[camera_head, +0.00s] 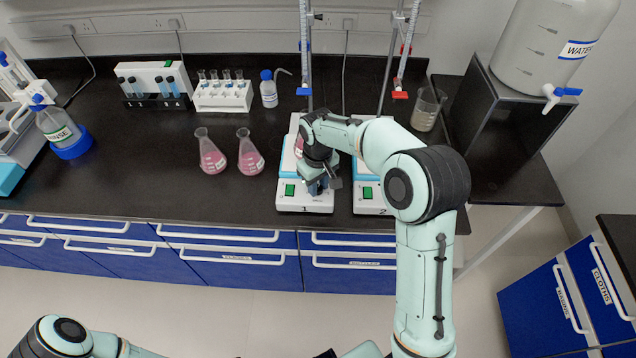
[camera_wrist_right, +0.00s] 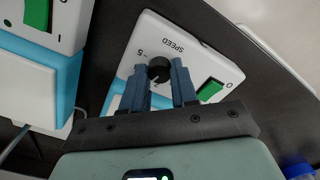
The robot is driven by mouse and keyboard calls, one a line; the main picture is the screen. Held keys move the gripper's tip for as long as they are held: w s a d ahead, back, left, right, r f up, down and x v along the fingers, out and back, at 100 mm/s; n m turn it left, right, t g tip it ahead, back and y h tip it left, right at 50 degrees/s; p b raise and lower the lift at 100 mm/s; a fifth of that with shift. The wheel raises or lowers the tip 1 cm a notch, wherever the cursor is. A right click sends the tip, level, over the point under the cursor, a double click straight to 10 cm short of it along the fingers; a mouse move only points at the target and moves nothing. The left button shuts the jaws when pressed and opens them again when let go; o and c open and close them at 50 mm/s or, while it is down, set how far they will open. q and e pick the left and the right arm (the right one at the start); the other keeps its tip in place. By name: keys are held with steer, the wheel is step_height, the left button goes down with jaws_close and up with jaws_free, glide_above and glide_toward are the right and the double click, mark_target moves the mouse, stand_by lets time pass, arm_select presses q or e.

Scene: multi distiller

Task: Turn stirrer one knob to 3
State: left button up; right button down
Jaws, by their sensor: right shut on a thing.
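Stirrer one (camera_head: 290,204) is the left of two white stirrers with blue sides and a green switch, near the bench's front edge. In the right wrist view its white front panel (camera_wrist_right: 203,62) carries the word SPEED, dial numbers and a green switch. My right gripper (camera_head: 319,187) is over this panel. In the right wrist view the fingers of my right gripper (camera_wrist_right: 159,78) are on either side of the black speed knob (camera_wrist_right: 158,67), shut on it. The knob's pointer cannot be read. A 5 shows beside it; other numbers are partly hidden. My left gripper is out of view.
The second stirrer (camera_head: 367,206) stands close on the right. Two flasks of pink liquid (camera_head: 211,158) (camera_head: 249,158) stand to the left. Burette stands (camera_head: 307,60) rise behind, and a beaker (camera_head: 427,108) stands right of my arm. The front left bench is clear.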

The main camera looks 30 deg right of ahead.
steer(key=shift+r, duration=0.1)
stand_by(0.3)
steer(key=c, duration=0.9)
jaws_free()
steer(key=shift+o, duration=0.2)
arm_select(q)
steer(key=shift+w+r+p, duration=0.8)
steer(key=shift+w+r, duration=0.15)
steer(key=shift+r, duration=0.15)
arm_select(e)
step_height(320, 180, up, 13)
steer(key=shift+r, duration=0.15)
